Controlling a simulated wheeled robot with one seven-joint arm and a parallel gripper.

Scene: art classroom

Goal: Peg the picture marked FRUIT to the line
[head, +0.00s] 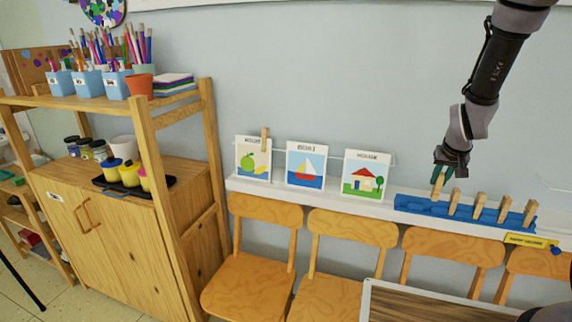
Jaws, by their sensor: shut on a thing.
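The picture (252,165) with a green apple and a yellow lemon stands at the left of the row against the wall; its small heading is hard to read. A wooden peg (265,140) is at its top edge, right of the middle. A thin pale line (337,157) shows behind the tops of the pictures. My gripper (441,176) points down at the left part of the blue peg holder (408,205), shut on a wooden peg (438,187). Whether this peg is clear of the holder I cannot tell. Several more pegs (479,207) stand upright to the right.
A sailboat picture (305,172) and a house picture (366,180) stand right of the fruit picture on a white ledge (335,194). Wooden chairs (350,228) line the front of the ledge. A shelf unit (143,130) with pots stands left. A yellow label (526,240) hangs right.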

